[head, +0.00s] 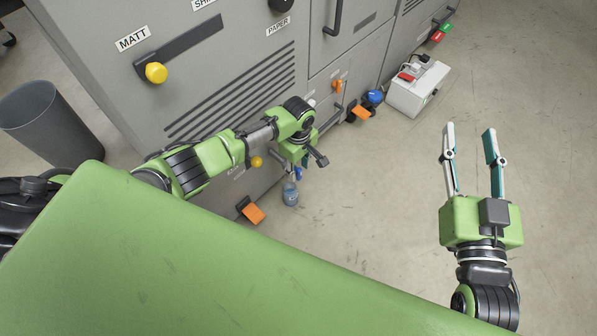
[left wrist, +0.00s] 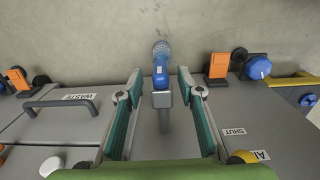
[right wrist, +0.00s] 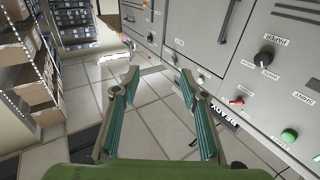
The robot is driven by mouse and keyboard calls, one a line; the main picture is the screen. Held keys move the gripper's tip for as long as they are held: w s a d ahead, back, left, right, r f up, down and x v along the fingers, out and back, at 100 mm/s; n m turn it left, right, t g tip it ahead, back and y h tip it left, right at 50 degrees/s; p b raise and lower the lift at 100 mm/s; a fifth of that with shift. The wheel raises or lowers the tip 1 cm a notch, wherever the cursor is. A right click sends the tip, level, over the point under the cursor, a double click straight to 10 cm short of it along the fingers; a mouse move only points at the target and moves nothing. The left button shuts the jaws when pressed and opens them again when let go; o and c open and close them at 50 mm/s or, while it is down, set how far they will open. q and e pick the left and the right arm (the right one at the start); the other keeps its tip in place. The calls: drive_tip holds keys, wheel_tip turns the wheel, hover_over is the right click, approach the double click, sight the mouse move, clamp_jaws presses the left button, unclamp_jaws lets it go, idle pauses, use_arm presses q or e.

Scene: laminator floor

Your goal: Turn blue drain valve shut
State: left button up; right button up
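The blue drain valve (left wrist: 161,70) sits on a grey pipe stub (left wrist: 162,98) low on the machine, with a clear bottle (left wrist: 161,48) beyond it on the floor. In the head view a small blue part of the valve (head: 298,173) shows above the bottle (head: 290,196). My left gripper (left wrist: 159,76) is open, with one finger on each side of the valve; gaps show between it and both fingers. In the head view my left gripper (head: 308,160) is partly hidden by its own body. My right gripper (head: 468,131) is open and empty over the floor.
A WASTE handle (left wrist: 60,102) is at left. In the head view a white box (head: 417,90) stands on the floor and a grey bin (head: 45,122) stands left. Floor at right is clear.

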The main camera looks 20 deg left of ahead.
use_arm(q)
drive_tip(key=shift+f+b, duration=0.35)
drive_tip(key=shift+f, duration=0.55)
use_arm(e)
drive_tip(key=shift+s+a+r+t+y, duration=0.1)
drive_tip(key=shift+s+r+t+y, duration=0.1)
drive_tip(key=shift+r+t, duration=0.75)
drive_tip(key=shift+s+a+r+t+y, duration=0.1)
drive_tip(key=shift+s+r+t, duration=0.2)
drive_tip(key=shift+r, duration=1.2)
drive_tip(key=shift+w, duration=0.1)
use_arm(q)
clamp_jaws()
